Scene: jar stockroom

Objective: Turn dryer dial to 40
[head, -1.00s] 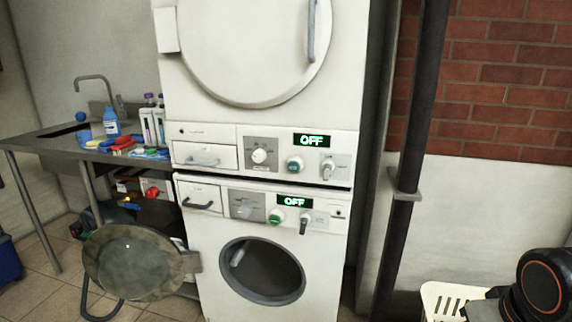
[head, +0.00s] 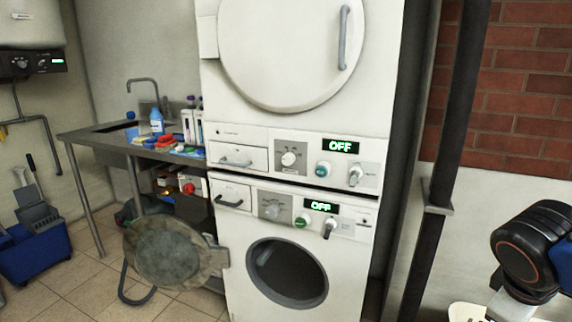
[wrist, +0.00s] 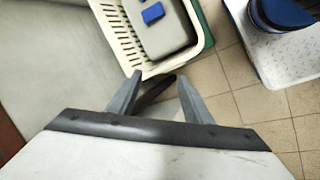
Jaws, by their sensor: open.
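Two white machines are stacked. The upper one, apparently the dryer (head: 300,115), has a shut round door. Its panel holds a white round dial (head: 288,159), a green button (head: 322,170), a grey lever knob (head: 355,176) and a display (head: 340,146) reading OFF. The dial's markings are too small to read. The lower machine (head: 235,285) has a similar panel, its display (head: 321,207) also reading OFF. My gripper (wrist: 160,77) is open and empty in the wrist view, pointing at the floor area, with neither machine in that view. The head view does not show its fingers.
The lower machine's round door (head: 170,253) hangs open leftward. A sink table (head: 100,140) with bottles stands left, a blue bucket (head: 35,255) far left. A dark pipe (head: 450,110) runs right of the machines. A cream basket (wrist: 112,20) lies near my gripper.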

